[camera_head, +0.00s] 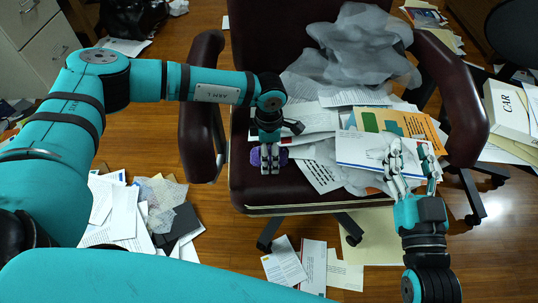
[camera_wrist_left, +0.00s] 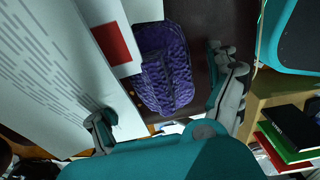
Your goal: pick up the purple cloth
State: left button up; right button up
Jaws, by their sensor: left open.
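The purple cloth (camera_head: 256,157) lies on the dark red chair seat near its front left, mostly hidden under my left gripper (camera_head: 268,162). In the left wrist view the cloth (camera_wrist_left: 166,72) is a bundled purple piece between and beyond the spread fingers of my left gripper (camera_wrist_left: 168,102). The left gripper is open and points down over the cloth. I cannot tell whether its fingers touch it. My right gripper (camera_head: 410,158) is open, its fingers apart, above papers at the seat's front right.
White papers and an orange sheet (camera_head: 412,125) cover much of the chair seat. A sheet with a red patch (camera_wrist_left: 112,44) lies beside the cloth. Grey translucent plastic (camera_head: 360,50) heaps against the backrest. The chair's armrests (camera_head: 200,115) flank the seat. Papers litter the wooden floor.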

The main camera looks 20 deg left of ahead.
aim_at(270, 156)
pick_arm(q)
jog(key=shift+c, duration=0.3)
pick_arm(e)
jog(key=shift+r, duration=0.1)
pick_arm(q)
jog(key=c, duration=1.2)
